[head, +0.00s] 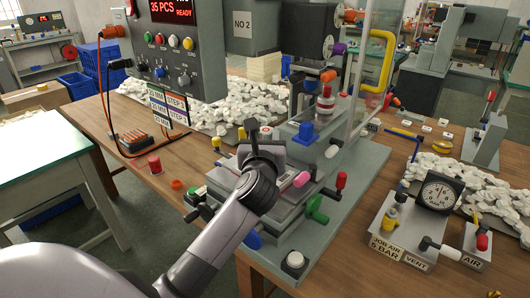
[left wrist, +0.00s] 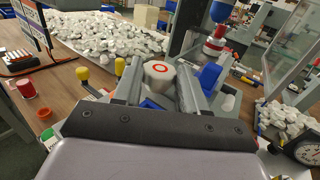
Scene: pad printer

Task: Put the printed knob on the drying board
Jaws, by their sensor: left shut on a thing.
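The printed knob (left wrist: 158,76) is pale with a red ring on its top. It sits between the two fingers of my left gripper (left wrist: 160,84) in the left wrist view. In the head view my left gripper (head: 262,140) is over the pad printer's grey base, shut on the knob, whose pale top (head: 267,130) just shows beside the dark fingers. I cannot pick out a drying board with certainty in either view. My right gripper is not in view.
The pad printer (head: 345,200) fills the middle of the wooden table, with a clear guard beside its column. White pieces (head: 215,105) are heaped behind it and at right. An air unit with a gauge (head: 438,194) stands front right. A red pot (head: 155,165) stands left.

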